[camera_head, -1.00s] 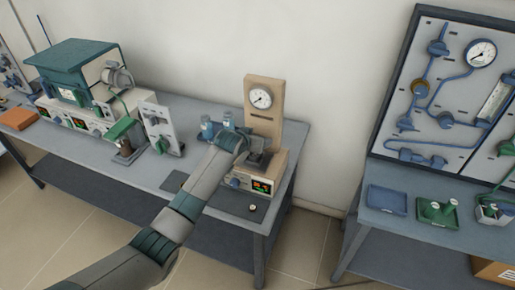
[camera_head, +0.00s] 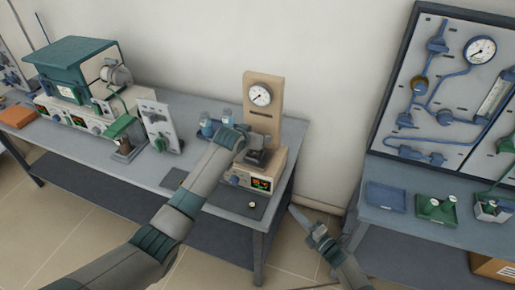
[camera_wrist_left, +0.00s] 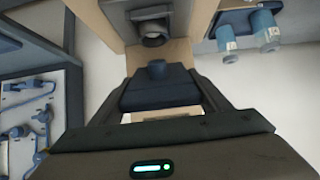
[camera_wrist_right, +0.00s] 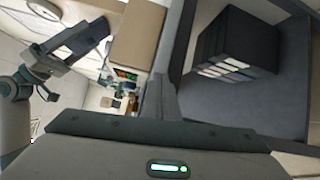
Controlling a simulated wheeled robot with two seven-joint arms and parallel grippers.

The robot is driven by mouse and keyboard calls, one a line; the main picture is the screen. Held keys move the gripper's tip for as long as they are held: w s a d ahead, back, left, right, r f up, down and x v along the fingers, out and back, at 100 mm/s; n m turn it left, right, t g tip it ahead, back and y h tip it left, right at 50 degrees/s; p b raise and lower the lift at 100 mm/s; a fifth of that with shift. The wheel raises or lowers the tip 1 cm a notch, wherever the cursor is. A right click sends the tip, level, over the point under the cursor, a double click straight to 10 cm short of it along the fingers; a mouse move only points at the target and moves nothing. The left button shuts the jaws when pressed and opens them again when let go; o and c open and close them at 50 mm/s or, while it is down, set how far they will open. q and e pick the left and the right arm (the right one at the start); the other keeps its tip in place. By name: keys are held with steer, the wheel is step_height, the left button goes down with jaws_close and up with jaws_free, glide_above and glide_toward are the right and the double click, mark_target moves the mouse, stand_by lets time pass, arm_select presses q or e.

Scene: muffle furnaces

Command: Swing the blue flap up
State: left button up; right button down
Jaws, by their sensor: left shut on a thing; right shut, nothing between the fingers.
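The blue flap (camera_wrist_left: 158,90) is a dark blue plate with a small knob, on the front of the beige furnace unit with a round gauge (camera_head: 261,95). My left gripper (camera_head: 256,152) is at the unit's front, its fingers shut on the flap, one at each side in the left wrist view. The flap also shows in the right wrist view (camera_wrist_right: 82,38), beside the beige housing; its exact tilt is hard to tell. My right gripper (camera_head: 296,212) is shut and empty, beside the bench's right end, apart from the unit.
The unit's base has a lit display (camera_head: 262,183). Blue-capped bottles (camera_head: 207,126) stand left of it. A green furnace (camera_head: 75,65) is at the far left of the bench. A second bench (camera_head: 420,225) with trays and a pipe board stands right; a floor gap separates the benches.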

steer(key=w+a+r+n+g+y, duration=0.2)
steer(key=a+r+n+y, duration=0.1)
steer(key=r+n, duration=0.4)
steer(key=w+a+r+n+g+y, duration=0.2)
steer(key=a+r+n+g+y, duration=0.1)
steer(key=r+n, duration=0.4)
step_height(320, 180, up, 3)
steer(key=shift+w+a+f+y, duration=0.1)
steer(key=shift+w+a+y, duration=0.2)
steer(key=shift+y, duration=0.5)
steer(key=x, duration=0.7)
steer(key=shift+w+a, duration=0.15)
steer(key=shift+a, duration=0.15)
steer(key=shift+w+a, duration=0.35)
steer(key=shift+a, duration=0.15)
steer(key=shift+w+a+r, duration=0.15)
steer(key=shift+a+r, duration=0.1)
steer(key=shift+a, duration=0.3)
steer(key=shift+w+d+r, duration=0.2)
steer(key=shift+w+r, duration=0.35)
steer(key=shift+r, duration=0.3)
steer(key=shift+w+d+r, duration=0.15)
steer(key=shift+w+r, duration=0.4)
steer(key=shift+r, duration=0.25)
